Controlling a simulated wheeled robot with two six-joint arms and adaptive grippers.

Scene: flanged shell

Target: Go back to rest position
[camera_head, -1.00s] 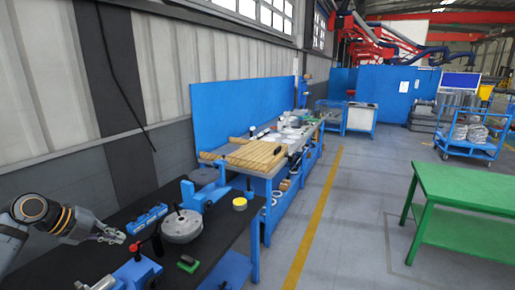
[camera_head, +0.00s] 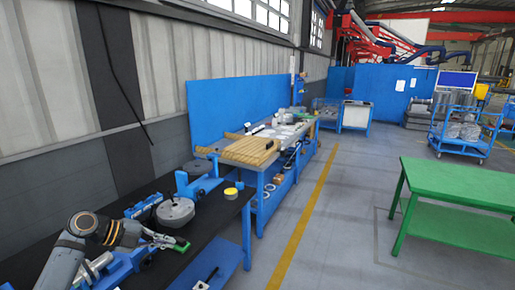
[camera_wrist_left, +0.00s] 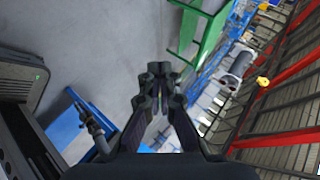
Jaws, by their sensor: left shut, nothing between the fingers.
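My left gripper (camera_head: 168,239) is shut and empty. It hangs over the front of the black-topped bench, with the arm coming in from the left edge. In the left wrist view its dark fingers (camera_wrist_left: 159,78) are together, with nothing between them. A grey round part (camera_head: 175,211), which looks like the flanged shell, sits on the bench just beyond the gripper. My right gripper is not in view.
The black bench top (camera_head: 215,222) holds blue fixtures (camera_head: 196,178) and a yellow-topped round item (camera_head: 231,193). A second workbench with wooden slats (camera_head: 250,151) stands beyond. A green table (camera_head: 458,190) is at right. Grey floor (camera_head: 345,200) between them is clear.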

